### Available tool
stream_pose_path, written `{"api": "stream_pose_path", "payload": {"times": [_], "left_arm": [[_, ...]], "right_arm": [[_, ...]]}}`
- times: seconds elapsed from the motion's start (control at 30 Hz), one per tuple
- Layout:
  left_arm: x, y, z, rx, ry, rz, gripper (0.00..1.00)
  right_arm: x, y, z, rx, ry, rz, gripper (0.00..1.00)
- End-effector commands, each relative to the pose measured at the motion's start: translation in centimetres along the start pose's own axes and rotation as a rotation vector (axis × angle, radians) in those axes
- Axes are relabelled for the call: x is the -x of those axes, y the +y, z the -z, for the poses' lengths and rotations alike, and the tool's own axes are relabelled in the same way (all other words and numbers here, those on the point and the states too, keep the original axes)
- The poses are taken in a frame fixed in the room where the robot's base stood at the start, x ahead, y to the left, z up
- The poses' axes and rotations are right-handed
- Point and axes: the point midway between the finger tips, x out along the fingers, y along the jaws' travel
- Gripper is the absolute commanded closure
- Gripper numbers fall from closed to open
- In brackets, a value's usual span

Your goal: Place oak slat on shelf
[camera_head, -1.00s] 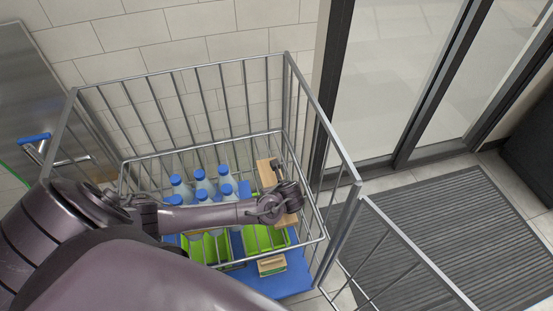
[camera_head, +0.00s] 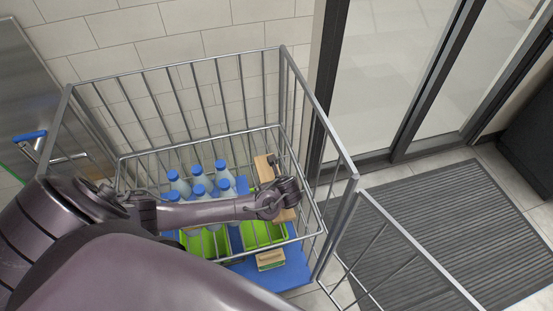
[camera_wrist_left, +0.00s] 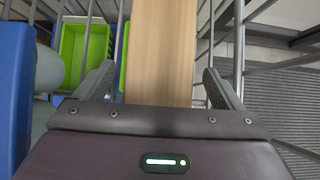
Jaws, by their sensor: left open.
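The oak slat (camera_head: 264,168) is a pale wooden board in the wire cage cart. The wrist of my left arm covers its middle in the head view. In the left wrist view the slat (camera_wrist_left: 160,50) runs straight away between the fingers of my left gripper (camera_wrist_left: 158,82). The fingers are open, with a gap on each side of the slat. A blue shelf (camera_head: 292,276) shows low in the cart. I cannot tell what the slat rests on. My right gripper is not in view.
White bottles with blue caps (camera_head: 199,178) stand left of the slat. Green crates (camera_head: 262,234) and a small wood-and-green block (camera_head: 270,260) are near the shelf. Metal bars (camera_head: 338,150) enclose the cart. A grey floor mat (camera_head: 440,230) lies to the right.

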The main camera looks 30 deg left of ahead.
Motion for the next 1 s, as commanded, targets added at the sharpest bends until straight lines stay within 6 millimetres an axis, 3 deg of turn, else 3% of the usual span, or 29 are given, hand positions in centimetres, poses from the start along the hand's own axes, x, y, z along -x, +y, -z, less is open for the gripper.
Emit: {"api": "stream_pose_path", "payload": {"times": [0.53,0.7,1.0], "left_arm": [[10.0,-0.1,0.0,-0.001,-0.002,0.004,0.1],[11.5,0.0,0.1,-0.001,-0.001,0.002,0.1],[11.8,0.0,0.0,-0.001,-0.001,0.001,0.1]], "right_arm": [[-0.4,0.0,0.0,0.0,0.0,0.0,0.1],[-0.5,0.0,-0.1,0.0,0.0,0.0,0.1],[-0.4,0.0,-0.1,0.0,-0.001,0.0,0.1]]}}
